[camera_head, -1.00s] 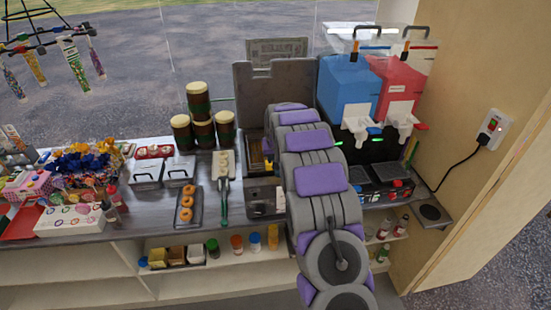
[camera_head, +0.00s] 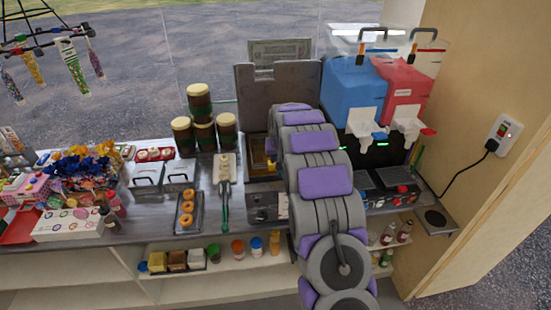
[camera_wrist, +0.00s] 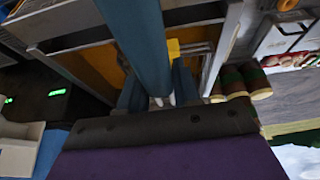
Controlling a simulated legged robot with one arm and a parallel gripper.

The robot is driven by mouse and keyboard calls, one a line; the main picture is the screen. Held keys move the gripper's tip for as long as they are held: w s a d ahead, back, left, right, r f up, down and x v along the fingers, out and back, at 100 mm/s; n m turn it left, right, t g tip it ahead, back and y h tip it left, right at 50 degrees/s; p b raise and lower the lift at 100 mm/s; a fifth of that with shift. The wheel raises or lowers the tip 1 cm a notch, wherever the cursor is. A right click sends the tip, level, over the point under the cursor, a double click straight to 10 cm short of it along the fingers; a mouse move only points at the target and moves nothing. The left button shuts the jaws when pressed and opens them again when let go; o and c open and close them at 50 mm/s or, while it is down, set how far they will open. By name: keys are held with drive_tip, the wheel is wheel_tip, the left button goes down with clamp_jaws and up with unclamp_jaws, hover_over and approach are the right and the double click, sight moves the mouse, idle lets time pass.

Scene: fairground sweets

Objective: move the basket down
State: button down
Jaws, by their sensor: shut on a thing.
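The fryer (camera_head: 262,207), a grey metal box with a tall back plate, stands on the counter. Yellow-orange oil (camera_head: 258,158) shows in its well at the left of my arm. The wrist view shows orange oil (camera_wrist: 98,68) too, between metal rims. My gripper (camera_wrist: 160,98) is shut on a long blue bar (camera_wrist: 143,35), which looks like the basket's handle and rises over the fryer well. In the head view my arm hides the gripper and the basket. I cannot tell how deep the basket sits.
A blue and red slush machine (camera_head: 352,88) stands close at the right of my arm. A tray of doughnuts (camera_head: 188,212), tongs (camera_head: 224,195) and stacked brown-green cups (camera_head: 203,130) stand at the left. A wooden wall (camera_head: 490,90) closes the right side.

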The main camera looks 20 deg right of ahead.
drive_tip(key=shift+d, duration=0.35)
drive_tip(key=shift+a, duration=0.1)
drive_tip(key=shift+a+f, duration=0.25)
drive_tip(key=shift+f, duration=0.15)
drive_tip(key=shift+a+f, duration=0.1)
drive_tip(key=shift+f, duration=0.35)
drive_tip(key=shift+d+f+b, duration=0.15)
drive_tip(key=shift+f+b, duration=0.1)
drive_tip(key=shift+f, duration=0.35)
drive_tip(key=shift+d+f+b, duration=0.15)
drive_tip(key=shift+f+b, duration=0.1)
drive_tip(key=shift+f, duration=0.3)
drive_tip(key=shift+a+f, duration=0.15)
drive_tip(key=shift+f, duration=0.9)
drive_tip(key=shift+f+b, duration=0.5)
drive_tip(key=shift+f, duration=0.8)
drive_tip(key=c, duration=0.7)
unclamp_jaws()
